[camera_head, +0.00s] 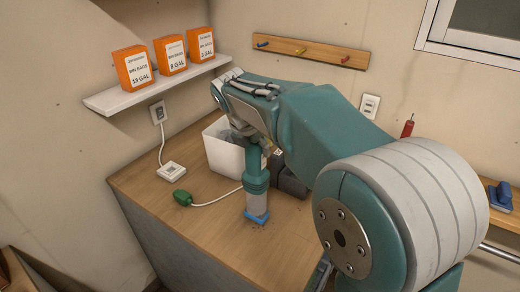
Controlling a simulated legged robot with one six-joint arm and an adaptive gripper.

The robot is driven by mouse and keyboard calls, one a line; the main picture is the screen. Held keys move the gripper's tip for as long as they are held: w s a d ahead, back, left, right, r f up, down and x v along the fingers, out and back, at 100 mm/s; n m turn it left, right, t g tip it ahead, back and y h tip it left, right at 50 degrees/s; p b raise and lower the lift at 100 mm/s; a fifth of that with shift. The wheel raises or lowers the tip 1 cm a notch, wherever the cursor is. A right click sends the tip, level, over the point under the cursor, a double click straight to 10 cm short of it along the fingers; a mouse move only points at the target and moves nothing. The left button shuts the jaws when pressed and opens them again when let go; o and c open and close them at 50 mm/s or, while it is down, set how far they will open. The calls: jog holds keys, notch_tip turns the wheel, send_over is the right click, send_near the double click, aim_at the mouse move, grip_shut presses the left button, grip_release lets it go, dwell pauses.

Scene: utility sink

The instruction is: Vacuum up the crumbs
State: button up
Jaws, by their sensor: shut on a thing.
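My gripper (246,134) is shut on a teal handheld vacuum (256,180), which hangs below it roughly upright. The arm and wrist partly hide the grip. The vacuum's blue nozzle (256,216) points down at the wooden counter (190,235). It is at or just above the surface; I cannot tell whether it touches. A few small dark crumbs (262,229) show on the counter by the front of the nozzle. More may be hidden behind the vacuum and under my arm.
A white bin (222,152) and a dark box (290,183) stand close behind the vacuum. A green plug (182,198) with a white cord lies to the left, near a white box (171,171). Orange boxes (172,55) stand on a wall shelf (125,95). The counter's front left is clear.

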jog(key=shift+a, duration=2)
jog(key=s+d, duration=0.4)
jog(key=d, duration=0.2)
jog(key=shift+s+d, duration=2.25)
jog(key=shift+s, duration=0.55)
jog(key=w+a, duration=0.8)
jog(key=a, duration=0.3)
jog(key=shift+w+a, duration=0.3)
jog(key=shift+a, duration=0.05)
